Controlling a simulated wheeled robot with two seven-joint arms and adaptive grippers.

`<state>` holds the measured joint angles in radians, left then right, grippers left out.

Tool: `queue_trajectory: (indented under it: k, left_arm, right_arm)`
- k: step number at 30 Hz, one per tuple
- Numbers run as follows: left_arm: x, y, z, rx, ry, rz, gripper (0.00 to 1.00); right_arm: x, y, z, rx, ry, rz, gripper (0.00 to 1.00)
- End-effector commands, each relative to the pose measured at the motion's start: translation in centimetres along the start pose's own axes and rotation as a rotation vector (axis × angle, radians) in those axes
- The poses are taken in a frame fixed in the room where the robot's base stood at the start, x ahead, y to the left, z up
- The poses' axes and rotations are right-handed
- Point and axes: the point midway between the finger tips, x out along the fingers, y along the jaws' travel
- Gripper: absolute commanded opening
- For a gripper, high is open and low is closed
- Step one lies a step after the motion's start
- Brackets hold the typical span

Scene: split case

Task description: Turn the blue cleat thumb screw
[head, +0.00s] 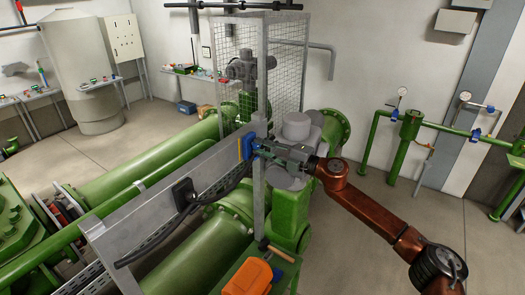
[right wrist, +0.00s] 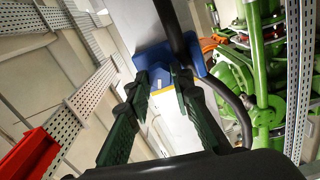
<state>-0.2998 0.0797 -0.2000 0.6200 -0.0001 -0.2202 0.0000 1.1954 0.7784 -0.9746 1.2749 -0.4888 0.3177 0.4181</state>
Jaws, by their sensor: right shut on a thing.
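The blue cleat (head: 246,144) is fixed on the end of the grey metal beam, beside an upright post. In the right wrist view the blue cleat (right wrist: 155,55) spreads behind the fingertips, with a black cable passing through it. My right gripper (head: 264,148) reaches in from the right at the cleat. In the right wrist view its two dark green fingers (right wrist: 160,80) are at the cleat's lower edge, shut on what seems to be the thumb screw, which is too small and covered to make out. My left gripper is not in view.
A black cable (head: 160,240) hangs along the beam (head: 130,205) from a black cleat (head: 183,192). A wire mesh cage (head: 285,65) stands behind. Green pipes (head: 195,250) lie below. An orange case (head: 248,277) sits at the front. Open floor (head: 350,250) lies to the right.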

Motion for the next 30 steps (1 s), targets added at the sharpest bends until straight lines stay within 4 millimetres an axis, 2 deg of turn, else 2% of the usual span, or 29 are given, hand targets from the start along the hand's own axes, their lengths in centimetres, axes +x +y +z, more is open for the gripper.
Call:
queue_trajectory:
  k: [18,30]
  left_arm:
    - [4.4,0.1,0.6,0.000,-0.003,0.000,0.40]
    - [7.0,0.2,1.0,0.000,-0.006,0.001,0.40]
  right_arm:
    - [0.0,-0.6,0.1,-0.583,0.001,-0.001,0.00]
    - [0.0,-0.6,0.2,-0.883,0.001,-0.002,0.00]
